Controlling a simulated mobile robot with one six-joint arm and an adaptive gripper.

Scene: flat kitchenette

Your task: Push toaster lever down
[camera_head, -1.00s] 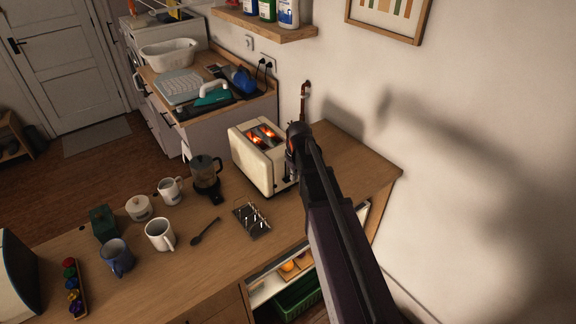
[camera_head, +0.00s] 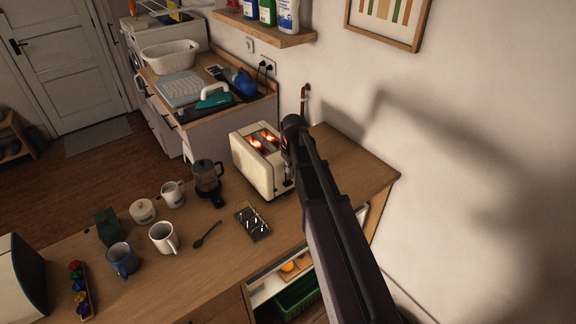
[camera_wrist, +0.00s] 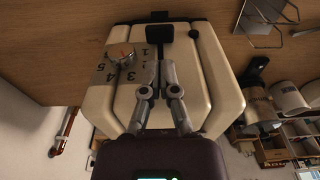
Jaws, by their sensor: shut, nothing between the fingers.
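The cream toaster (camera_head: 262,172) stands on the wooden counter, its two slots glowing orange. In the wrist view its end panel (camera_wrist: 122,100) appears upside down, with the counter at the top. The black lever (camera_wrist: 160,34) sits at the counter-side end of that panel, low on the toaster. A round metal dial (camera_wrist: 121,55) with numbers is beside it. My gripper (camera_wrist: 158,75) is shut and empty in front of the panel, its tips appearing above the lever's level and apart from it.
Mugs, including a white one (camera_head: 163,237), are farther left. The wall is close on the right. The counter's right end is clear.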

